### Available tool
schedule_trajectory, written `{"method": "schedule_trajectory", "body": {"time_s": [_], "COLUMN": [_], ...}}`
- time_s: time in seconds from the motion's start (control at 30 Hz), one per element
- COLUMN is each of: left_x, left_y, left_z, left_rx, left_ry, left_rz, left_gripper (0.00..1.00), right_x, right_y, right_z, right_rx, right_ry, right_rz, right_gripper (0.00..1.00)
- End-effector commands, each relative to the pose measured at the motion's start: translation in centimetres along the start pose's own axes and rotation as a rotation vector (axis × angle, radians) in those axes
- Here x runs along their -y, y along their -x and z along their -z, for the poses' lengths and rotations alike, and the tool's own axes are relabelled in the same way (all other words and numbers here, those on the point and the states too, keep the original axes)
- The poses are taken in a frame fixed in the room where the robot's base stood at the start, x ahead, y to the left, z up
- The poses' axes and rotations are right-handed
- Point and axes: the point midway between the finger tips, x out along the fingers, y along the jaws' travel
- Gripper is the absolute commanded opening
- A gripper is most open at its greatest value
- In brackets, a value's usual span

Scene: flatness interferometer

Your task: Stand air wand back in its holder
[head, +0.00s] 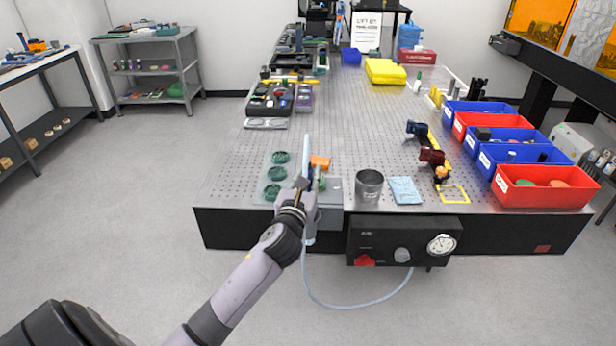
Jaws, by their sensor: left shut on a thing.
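The air wand (306,150) is a pale blue stick. It stands nearly upright at the front edge of the perforated bench (340,120). My left gripper (303,188) is shut on it, and the gripper covers its middle. A pale blue hose (345,306) loops from below the wand to the black control box (375,238) on the bench front. A grey block (330,192) sits just right of my gripper, with an orange part (320,162) behind it. I cannot tell which piece is the holder. My right gripper is out of view.
A metal cup (369,187) and a blue cloth (405,190) lie right of the grey block. A tray with green discs (276,172) is just left of the wand. Red and blue bins (545,198) line the right edge. The middle of the bench is mostly clear.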

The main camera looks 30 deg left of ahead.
Motion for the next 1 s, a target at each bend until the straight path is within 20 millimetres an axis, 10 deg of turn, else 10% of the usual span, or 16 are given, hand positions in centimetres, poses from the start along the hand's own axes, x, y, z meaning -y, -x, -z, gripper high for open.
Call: {"method": "schedule_trajectory", "body": {"time_s": [1.0], "left_x": [0.0], "left_y": [0.0], "left_z": [2.1], "left_rx": [0.001], "left_ry": [-0.001], "left_rz": [0.001], "left_gripper": [0.00], "right_x": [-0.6], "right_y": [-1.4], "right_z": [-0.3], "right_rx": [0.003], "right_ry": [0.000], "right_rz": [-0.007], "right_gripper": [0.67]}}
